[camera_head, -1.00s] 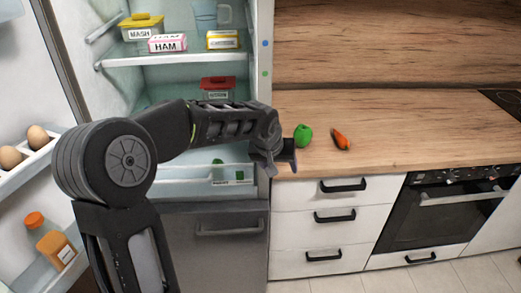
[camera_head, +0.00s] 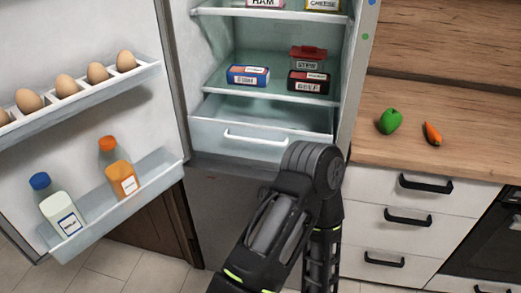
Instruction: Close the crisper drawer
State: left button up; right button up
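The crisper drawer (camera_head: 210,135) is at the bottom of the open fridge compartment. It is pale and translucent, with a white bar handle (camera_head: 255,138) across its front. Its front stands forward of the shelf above, and I see into it through the open top, so it is at least partly out. My black arm rises from the bottom edge, bends in front of the drawer's lower right corner and drops again. Neither gripper is in view. I cannot tell whether the arm touches the drawer.
The fridge door (camera_head: 80,50) stands wide open at left, holding several eggs (camera_head: 66,84), an orange-capped bottle (camera_head: 118,170) and a blue-capped bottle (camera_head: 58,205). Food boxes (camera_head: 248,75) sit on the shelf above the drawer. A green pepper (camera_head: 390,121) and a carrot (camera_head: 432,134) lie on the counter (camera_head: 480,130).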

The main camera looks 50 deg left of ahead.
aim_at(254, 141)
jog(key=u, duration=1.75)
jog(key=i, duration=0.45)
